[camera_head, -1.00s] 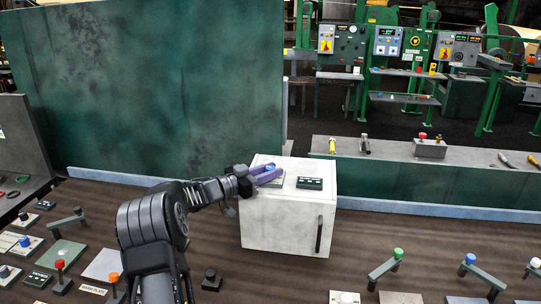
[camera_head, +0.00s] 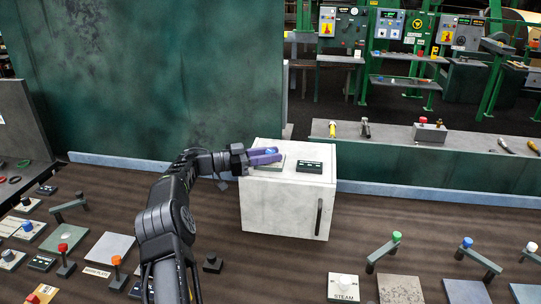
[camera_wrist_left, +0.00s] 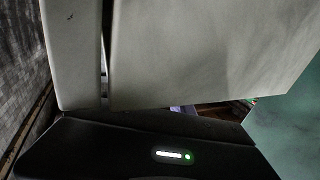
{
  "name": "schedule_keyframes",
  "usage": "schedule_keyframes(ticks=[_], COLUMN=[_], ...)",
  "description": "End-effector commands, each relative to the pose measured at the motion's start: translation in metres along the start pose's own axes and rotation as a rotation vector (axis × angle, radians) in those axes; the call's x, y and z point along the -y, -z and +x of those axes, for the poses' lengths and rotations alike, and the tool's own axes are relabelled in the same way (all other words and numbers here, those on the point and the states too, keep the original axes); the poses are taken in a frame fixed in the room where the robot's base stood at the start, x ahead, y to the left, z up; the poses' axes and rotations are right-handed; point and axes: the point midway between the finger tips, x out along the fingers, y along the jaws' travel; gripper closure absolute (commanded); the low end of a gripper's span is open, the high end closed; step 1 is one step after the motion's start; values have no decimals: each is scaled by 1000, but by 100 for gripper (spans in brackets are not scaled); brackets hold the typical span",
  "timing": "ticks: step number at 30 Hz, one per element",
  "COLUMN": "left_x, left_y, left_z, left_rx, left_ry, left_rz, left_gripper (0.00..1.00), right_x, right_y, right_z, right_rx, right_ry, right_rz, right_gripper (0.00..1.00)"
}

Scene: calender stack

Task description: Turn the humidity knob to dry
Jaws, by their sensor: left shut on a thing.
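A white cabinet (camera_head: 279,205) with a dark vertical handle stands on the brown bench. On its top are a small light plate (camera_head: 290,167) with a blue-topped knob (camera_head: 270,150) and a black display panel (camera_head: 310,166). I cannot read labels there, so the humidity setting cannot be told. My left gripper (camera_head: 275,155), with purple fingers, reaches in from the left low over the plate. It is shut on the knob, which its fingers mostly hide. The left wrist view is dark and shows mainly pale surfaces and a sliver of purple finger (camera_wrist_left: 183,108). My right gripper is out of view.
A green panel (camera_head: 150,75) rises behind the bench at left. Lever handles and plates with knobs line the bench front on both sides, including a STEAM knob (camera_head: 343,282). A small black knob (camera_head: 212,262) stands before the cabinet.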

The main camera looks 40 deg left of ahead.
Motion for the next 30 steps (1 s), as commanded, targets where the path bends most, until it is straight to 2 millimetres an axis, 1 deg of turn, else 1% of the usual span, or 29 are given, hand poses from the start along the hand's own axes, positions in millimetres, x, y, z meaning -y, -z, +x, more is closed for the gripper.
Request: schedule_keyframes(ticks=[3, 4, 12, 23, 26, 30], left_x=[0, 0, 0, 0, 1, 1], left_y=[2, 2, 1, 0, -1, -1], left_z=[1, 1, 0, -3, -10, -27], left_rx=[-3, -3, -2, -2, -3, -3], left_ry=[1, 1, 1, 2, 3, 5], left_rz=[0, 0, 0, 0, 0, 0], left_gripper=[100, 73, 52, 52, 52, 52], right_x=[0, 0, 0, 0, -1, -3], right_y=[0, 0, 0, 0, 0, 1], right_z=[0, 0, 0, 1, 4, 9], right_rx=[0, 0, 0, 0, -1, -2], right_ry=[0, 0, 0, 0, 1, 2], right_rz=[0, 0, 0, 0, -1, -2], right_gripper=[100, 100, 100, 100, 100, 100])
